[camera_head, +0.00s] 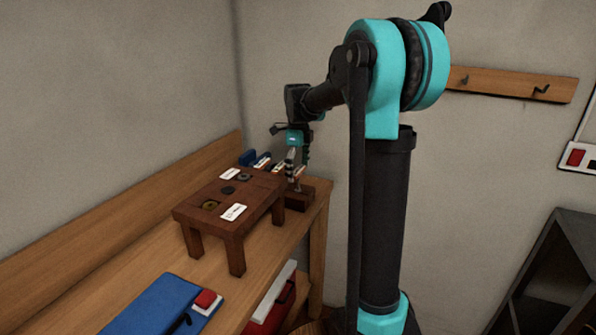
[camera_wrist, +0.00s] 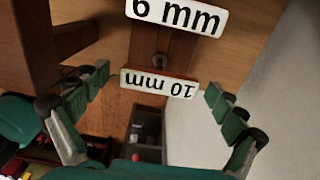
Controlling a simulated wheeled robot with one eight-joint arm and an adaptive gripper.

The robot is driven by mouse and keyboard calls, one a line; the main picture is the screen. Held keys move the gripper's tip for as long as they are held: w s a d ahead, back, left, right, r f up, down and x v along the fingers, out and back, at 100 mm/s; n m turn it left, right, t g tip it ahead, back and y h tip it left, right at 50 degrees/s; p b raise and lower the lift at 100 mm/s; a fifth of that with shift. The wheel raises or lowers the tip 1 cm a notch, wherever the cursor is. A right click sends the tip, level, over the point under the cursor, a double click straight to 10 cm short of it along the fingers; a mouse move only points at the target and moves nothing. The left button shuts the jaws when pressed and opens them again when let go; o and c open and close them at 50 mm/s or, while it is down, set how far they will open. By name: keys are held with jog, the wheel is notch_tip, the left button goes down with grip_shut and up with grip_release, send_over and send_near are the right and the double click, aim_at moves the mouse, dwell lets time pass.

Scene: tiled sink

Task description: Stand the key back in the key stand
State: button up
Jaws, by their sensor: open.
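My gripper (camera_head: 297,168) points down at the far end of the wooden bench, over a small brown wooden block (camera_head: 302,194) that looks like the key stand. In the wrist view the stand (camera_wrist: 178,48) lies between and beyond my open, empty fingers (camera_wrist: 155,95). White labels reading "6 mm" (camera_wrist: 176,15) and "10 mm" (camera_wrist: 160,83) show at it, the latter upside down. A small dark round spot (camera_wrist: 159,61) lies between the labels; I cannot tell whether it is a hole or a key's end. I cannot make out the key clearly.
A raised brown wooden table (camera_head: 200,190) with round inserts and white labels stands beside the stand. Blue and white items (camera_head: 255,158) lie behind it. A blue case (camera_head: 152,308) lies in front. The bench's right edge is close to the stand.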

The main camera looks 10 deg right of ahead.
jog(key=shift+r, duration=0.1)
notch_tip(320, 180, up, 12)
dwell(0.6)
jog(key=shift+s, duration=0.1)
